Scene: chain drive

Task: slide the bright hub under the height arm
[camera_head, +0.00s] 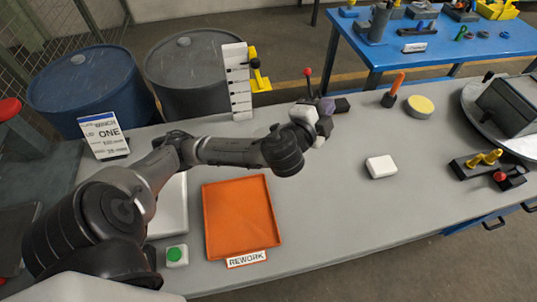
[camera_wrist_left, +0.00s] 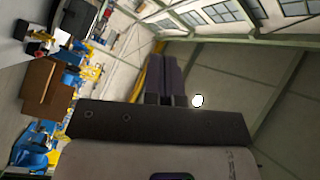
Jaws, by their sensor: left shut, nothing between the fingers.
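My left gripper (camera_head: 326,106) is over the far middle of the grey bench, its purplish fingers together and empty. In the left wrist view the closed fingers (camera_wrist_left: 164,75) point up toward the hall roof, with nothing between them. A white upright scale (camera_head: 237,82) with a yellow arm (camera_head: 255,68) on its side stands at the bench's back edge, left of the gripper; this looks like the height arm. I cannot single out the bright hub with certainty; a pale yellow round disc (camera_head: 419,105) lies on the bench to the right of the gripper. My right gripper is not in view.
An orange tray (camera_head: 242,215) with a REWORK label lies in front of my left arm. A white block (camera_head: 381,167) sits mid-bench. A red-knobbed lever (camera_head: 308,73) and dark block (camera_head: 341,104) are close to the gripper. An orange-handled tool (camera_head: 394,90) stands beside the disc.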

